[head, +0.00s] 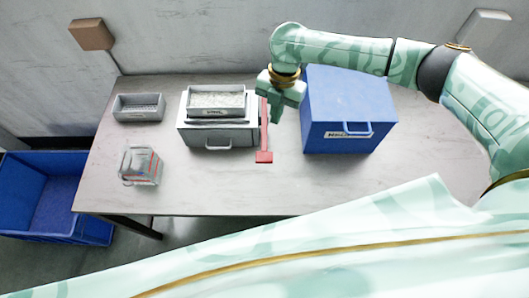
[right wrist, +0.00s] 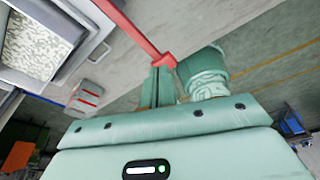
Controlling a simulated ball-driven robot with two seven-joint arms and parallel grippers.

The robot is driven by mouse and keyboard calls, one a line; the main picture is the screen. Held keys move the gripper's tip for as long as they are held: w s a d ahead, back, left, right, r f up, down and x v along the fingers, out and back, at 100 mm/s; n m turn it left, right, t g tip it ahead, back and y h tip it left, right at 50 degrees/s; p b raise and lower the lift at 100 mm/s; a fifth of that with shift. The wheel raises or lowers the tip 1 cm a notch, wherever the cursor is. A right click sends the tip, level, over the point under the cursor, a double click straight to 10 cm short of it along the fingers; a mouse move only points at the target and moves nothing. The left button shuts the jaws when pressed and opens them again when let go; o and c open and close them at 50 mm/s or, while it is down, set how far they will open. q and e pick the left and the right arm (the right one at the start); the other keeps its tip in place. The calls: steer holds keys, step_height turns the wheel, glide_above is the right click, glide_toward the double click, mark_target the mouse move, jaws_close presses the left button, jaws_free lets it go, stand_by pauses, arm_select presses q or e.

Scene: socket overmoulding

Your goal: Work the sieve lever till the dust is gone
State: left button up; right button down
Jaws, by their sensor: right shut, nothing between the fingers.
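The sieve (head: 218,132) is a pale grey box with a front handle, in the middle of the table. A tray of speckled grey-white granules (head: 216,99) sits on top, and the granules also show in the right wrist view (right wrist: 35,42). I cannot tell how much dust is among them. The red lever (head: 264,140) runs along the sieve's right side, with a wider red end toward the table front. My right gripper (head: 276,118) is shut and empty, above and beside the lever. In the right wrist view its fingers (right wrist: 158,72) are close to the lever's red end (right wrist: 165,60); contact is unclear.
A blue box with a handle (head: 348,140) stands right of the lever. A small grey tray (head: 138,115) and a clear container with red marks (head: 141,166) are on the table's left. A blue crate (head: 45,225) is on the floor. The table front is clear.

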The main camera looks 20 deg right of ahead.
steer(key=v, duration=0.5)
steer(key=shift+p, duration=0.35)
steer(key=shift+s+f, duration=0.1)
stand_by(0.7)
